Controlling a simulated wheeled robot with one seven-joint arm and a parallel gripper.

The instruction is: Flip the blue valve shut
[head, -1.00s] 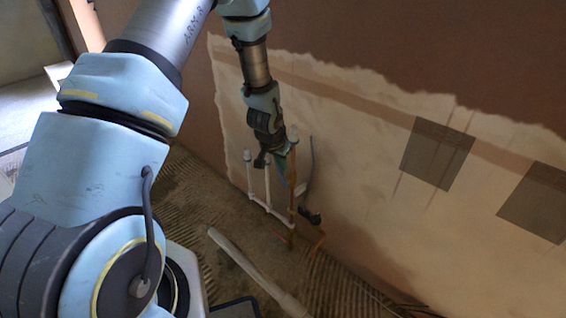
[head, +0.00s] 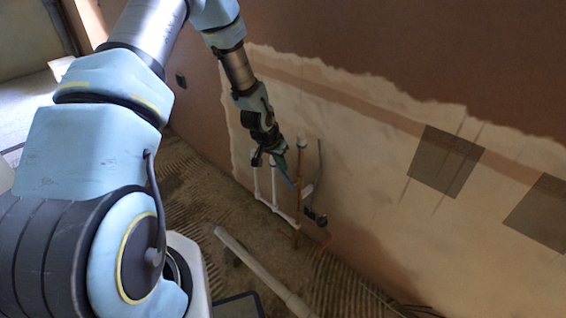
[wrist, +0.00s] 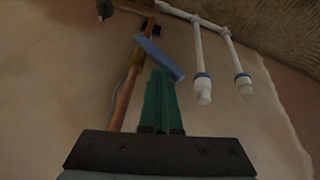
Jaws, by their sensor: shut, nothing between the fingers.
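The blue valve lever (wrist: 160,58) shows in the wrist view as a flat bar set slantwise beside a copper pipe (wrist: 124,100). My gripper (wrist: 162,78) has its green fingers shut together with nothing between them. Their tips are right at the lever's lower right end and overlap it in the picture; I cannot tell whether they touch. In the head view my gripper (head: 283,166) is close to the upright copper pipe (head: 298,185) by the wall, and the lever is too small there to make out clearly.
Two white capped pipes (wrist: 203,65) stand beside the copper pipe. In the head view a long pale tube (head: 262,272) lies on the rough floor. The plastered wall (head: 375,165) is close behind the pipes.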

